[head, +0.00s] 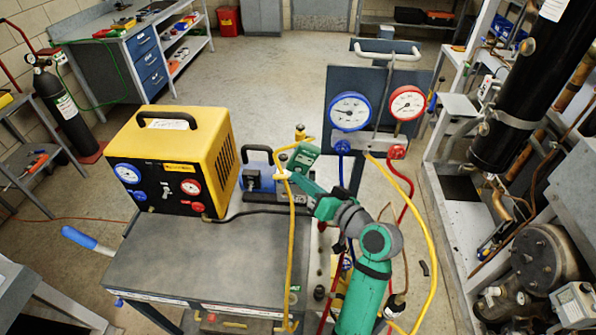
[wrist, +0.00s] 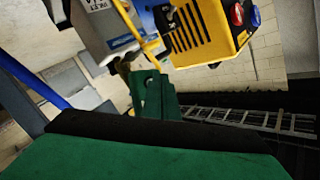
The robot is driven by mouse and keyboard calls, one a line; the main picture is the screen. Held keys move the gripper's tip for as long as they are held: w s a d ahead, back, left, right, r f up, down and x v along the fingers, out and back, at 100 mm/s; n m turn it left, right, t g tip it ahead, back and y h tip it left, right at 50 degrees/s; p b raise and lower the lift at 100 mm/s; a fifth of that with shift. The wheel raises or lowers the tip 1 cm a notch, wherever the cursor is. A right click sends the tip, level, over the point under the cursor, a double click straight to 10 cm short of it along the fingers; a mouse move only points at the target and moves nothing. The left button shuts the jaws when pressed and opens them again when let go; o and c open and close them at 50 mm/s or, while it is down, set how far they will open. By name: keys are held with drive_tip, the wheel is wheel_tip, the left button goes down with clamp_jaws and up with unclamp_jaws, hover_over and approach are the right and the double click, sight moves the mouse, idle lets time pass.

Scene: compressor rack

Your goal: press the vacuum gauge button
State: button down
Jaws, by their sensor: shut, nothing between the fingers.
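The fingers are shut with nothing held. In the wrist view, a green piece with a small hole (wrist: 152,93) shows beyond the large green and black part of my gripper; I cannot tell whether it is the gauge or a finger.
A yellow machine (head: 182,155) stands on the grey cart (head: 190,262); it also shows in the wrist view (wrist: 205,35). A yellow hose (head: 291,250) hangs close to my gripper. Two round gauges (head: 350,111) stand behind my arm. Open floor lies behind the cart.

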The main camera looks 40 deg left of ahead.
drive_tip(key=shift+w+a, duration=0.1)
drive_tip(key=shift+w, duration=0.15)
idle(0.3)
drive_tip(key=shift+s+d, duration=0.2)
drive_tip(key=shift+s, duration=0.45)
drive_tip(key=shift+s, duration=0.1)
drive_tip(key=s+d, duration=0.2)
drive_tip(key=s, duration=0.1)
drive_tip(key=s+d, duration=0.1)
drive_tip(key=s, duration=0.1)
drive_tip(key=shift+d+f, duration=0.1)
idle(0.3)
idle(0.5)
